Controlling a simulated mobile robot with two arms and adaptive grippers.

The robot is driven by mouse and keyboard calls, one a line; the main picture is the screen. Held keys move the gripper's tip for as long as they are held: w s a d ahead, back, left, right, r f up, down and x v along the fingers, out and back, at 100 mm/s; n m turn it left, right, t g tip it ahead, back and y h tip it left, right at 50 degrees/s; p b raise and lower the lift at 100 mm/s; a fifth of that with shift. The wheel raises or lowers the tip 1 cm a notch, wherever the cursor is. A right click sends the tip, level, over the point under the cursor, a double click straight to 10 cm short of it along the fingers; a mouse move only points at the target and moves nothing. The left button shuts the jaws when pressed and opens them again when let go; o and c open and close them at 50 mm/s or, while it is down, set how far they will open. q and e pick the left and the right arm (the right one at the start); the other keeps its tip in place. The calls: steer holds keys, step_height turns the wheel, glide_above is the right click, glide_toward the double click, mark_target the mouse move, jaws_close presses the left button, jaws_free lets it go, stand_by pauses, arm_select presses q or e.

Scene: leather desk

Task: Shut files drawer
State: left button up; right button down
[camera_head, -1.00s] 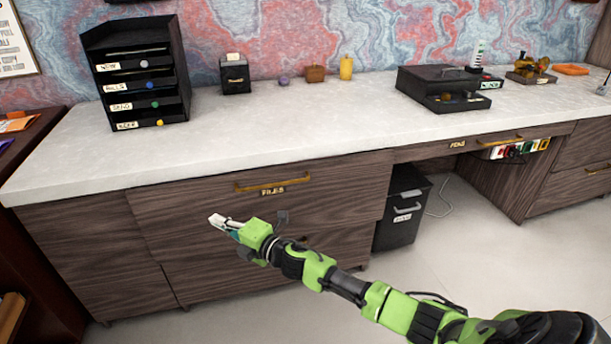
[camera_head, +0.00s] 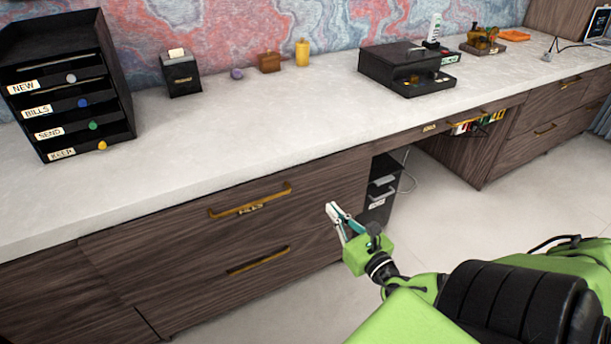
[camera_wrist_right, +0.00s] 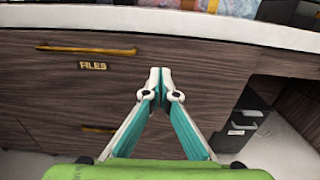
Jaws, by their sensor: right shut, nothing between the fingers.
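The files drawer (camera_head: 170,248) is the wide dark wood front under the counter, with a brass handle (camera_head: 250,200) and a FILES label. It looks flush or nearly flush with the cabinet; I cannot tell whether a small gap is left. My right gripper (camera_head: 338,212) is shut and empty, in front of the drawer's right end and apart from the handle. In the right wrist view the gripper (camera_wrist_right: 160,76) points at the drawer front (camera_wrist_right: 60,100), right of the FILES label (camera_wrist_right: 92,66). My left gripper is not in view.
A second drawer handle (camera_head: 258,261) is below. The floor in front is clear.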

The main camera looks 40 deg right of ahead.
steer(key=b, duration=0.2)
glide_toward(304, 175)
steer(key=x, duration=0.5)
steer(key=shift+w, duration=0.2)
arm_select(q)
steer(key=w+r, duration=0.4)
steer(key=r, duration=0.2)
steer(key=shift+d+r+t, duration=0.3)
arm_select(e)
steer(key=shift+x, duration=0.8)
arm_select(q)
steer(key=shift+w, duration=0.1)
